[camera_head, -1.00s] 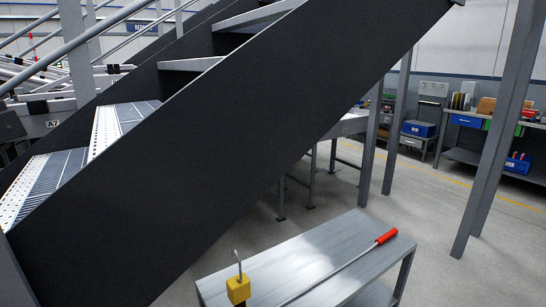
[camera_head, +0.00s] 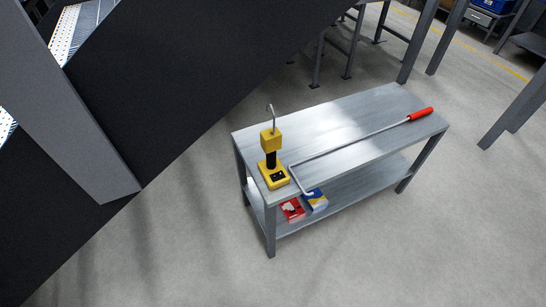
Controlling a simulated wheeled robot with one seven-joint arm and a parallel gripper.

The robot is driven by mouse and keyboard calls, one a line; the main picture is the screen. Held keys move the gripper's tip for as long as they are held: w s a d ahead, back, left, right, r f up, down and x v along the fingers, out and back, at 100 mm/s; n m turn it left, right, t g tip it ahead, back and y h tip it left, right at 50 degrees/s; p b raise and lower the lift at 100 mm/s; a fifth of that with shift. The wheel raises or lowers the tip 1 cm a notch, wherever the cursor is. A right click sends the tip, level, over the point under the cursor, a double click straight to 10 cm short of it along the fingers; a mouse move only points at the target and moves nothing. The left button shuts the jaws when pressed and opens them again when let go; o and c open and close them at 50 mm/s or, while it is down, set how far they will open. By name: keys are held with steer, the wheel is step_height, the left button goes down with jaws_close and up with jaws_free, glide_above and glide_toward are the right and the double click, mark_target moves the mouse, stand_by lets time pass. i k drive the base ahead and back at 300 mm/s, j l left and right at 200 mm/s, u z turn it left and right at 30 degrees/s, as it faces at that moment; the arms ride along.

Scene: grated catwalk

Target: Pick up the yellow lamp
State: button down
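The yellow lamp (camera_head: 272,160) stands upright near the left front end of a grey metal table. It has a square yellow base with dark marks, a black middle, a yellow block on top and a thin metal hook above that. A long thin metal rod with a red handle (camera_head: 420,114) lies across the same tabletop. Its bent end is beside the lamp's base and reaches over the front edge. My gripper is not in view.
The table (camera_head: 372,113) has a lower shelf with a red box (camera_head: 292,210) and a blue and yellow box (camera_head: 315,201). A dark stair side (camera_head: 190,75) and a grey post (camera_head: 75,110) stand at left. The floor in front of the table is clear.

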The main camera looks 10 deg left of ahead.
mark_target(271, 138)
steer(key=u, duration=3.85)
steer(key=z, duration=1.45)
steer(key=i+l+z, duration=0.2)
steer(key=l+z, duration=0.2)
steer(key=i+l+z, duration=0.25)
steer(key=z, duration=0.15)
steer(key=i+l, duration=0.3)
